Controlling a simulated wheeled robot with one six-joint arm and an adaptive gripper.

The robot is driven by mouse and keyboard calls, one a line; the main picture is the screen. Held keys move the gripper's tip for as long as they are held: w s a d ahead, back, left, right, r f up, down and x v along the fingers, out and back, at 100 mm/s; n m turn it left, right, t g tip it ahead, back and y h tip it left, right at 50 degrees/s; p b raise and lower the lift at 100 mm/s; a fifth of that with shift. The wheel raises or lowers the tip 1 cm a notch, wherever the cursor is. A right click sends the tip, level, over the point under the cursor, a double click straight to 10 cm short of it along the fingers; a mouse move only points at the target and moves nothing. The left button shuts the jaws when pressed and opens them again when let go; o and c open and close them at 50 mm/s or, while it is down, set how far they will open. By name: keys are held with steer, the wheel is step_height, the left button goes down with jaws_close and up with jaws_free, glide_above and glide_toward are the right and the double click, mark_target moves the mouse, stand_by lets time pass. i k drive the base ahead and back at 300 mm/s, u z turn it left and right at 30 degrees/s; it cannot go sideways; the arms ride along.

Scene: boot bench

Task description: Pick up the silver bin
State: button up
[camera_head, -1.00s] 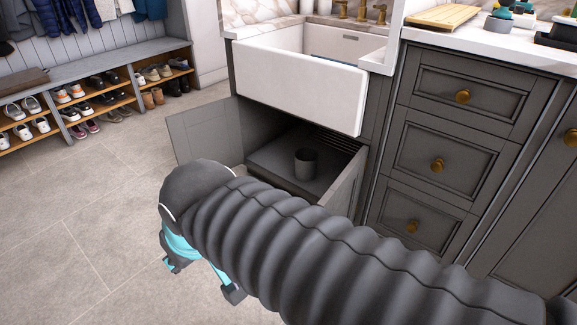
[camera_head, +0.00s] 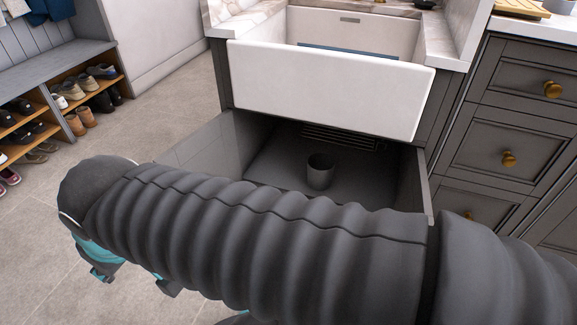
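The silver bin (camera_head: 319,174), a small grey cylinder with an open top, stands upright on the floor of the open cabinet under the sink. Its lower edge is close to the top outline of my arm in the picture. My gripper (camera_head: 136,281) is at the lower left, outside the cabinet and well apart from the bin. Its fingertips show spread apart with nothing seen between them. My dark ribbed arm hides part of the gripper and the cabinet's front edge.
The left cabinet door (camera_head: 190,146) stands open, and the right door (camera_head: 427,182) stands open nearly edge-on. The white sink (camera_head: 325,90) overhangs the cabinet. Drawers (camera_head: 508,158) are at the right. A shoe bench (camera_head: 45,80) is at the far left, with clear floor between.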

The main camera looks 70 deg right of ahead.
mark_target(320, 165)
steer(key=i, duration=1.35)
steer(key=z, duration=3.45)
